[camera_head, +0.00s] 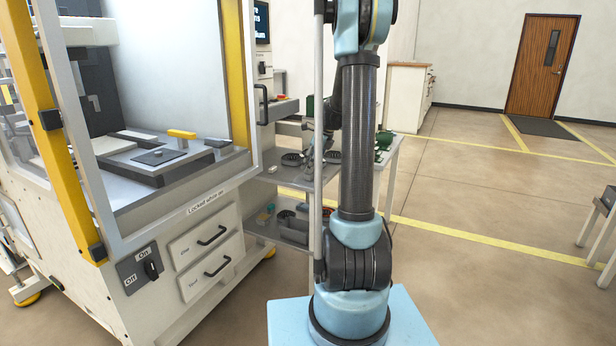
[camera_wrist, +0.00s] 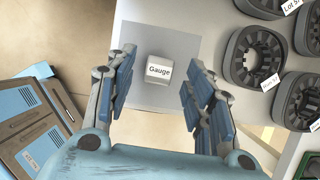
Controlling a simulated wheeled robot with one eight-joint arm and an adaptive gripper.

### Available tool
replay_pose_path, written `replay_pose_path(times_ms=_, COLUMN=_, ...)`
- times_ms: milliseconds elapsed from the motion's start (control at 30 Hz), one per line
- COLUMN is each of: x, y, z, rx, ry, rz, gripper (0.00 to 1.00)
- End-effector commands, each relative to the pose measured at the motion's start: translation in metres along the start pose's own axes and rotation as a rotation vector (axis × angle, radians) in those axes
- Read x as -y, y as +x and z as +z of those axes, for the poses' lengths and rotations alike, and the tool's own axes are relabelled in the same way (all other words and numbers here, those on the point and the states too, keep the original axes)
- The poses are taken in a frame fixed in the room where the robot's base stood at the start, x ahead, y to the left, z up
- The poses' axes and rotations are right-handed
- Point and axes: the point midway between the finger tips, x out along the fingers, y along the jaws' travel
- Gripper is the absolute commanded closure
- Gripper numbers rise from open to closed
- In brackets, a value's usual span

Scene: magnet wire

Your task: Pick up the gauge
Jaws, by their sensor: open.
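The gauge (camera_wrist: 159,70) is a small white block with "Gauge" printed on its top face. In the wrist view it sits on a grey rectangular patch (camera_wrist: 188,43) on a light tabletop. My gripper (camera_wrist: 157,80) is open, with one blue-padded finger on each side of the gauge in the picture. Gaps show between the gauge and both fingers, and nothing is held. I cannot tell how high the fingers are above the gauge. In the head view my arm hides much of the table and I cannot make out the gripper clearly.
Several dark ring-shaped parts, such as one stator-like ring (camera_wrist: 254,56), stand right of the gauge, some with lot labels. In the head view a large machine (camera_head: 170,225) stands left of the table.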

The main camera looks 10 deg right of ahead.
Motion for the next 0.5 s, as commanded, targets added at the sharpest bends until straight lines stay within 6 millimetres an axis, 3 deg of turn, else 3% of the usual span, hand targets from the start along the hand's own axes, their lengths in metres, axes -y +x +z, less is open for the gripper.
replay_pose_path(times_ms=133, x=0.0002, y=0.0130, z=0.0004, rx=0.000, ry=-0.001, rz=0.000, gripper=0.52)
replay_pose_path(times_ms=400, x=0.0005, y=0.0154, z=0.0002, rx=0.000, ry=0.000, rz=0.000, gripper=0.52)
replay_pose_path(times_ms=433, x=0.0005, y=0.0153, z=0.0002, rx=0.000, ry=0.000, rz=0.000, gripper=0.54)
replay_pose_path(times_ms=500, x=0.0005, y=0.0153, z=0.0002, rx=0.000, ry=0.000, rz=0.000, gripper=0.70)
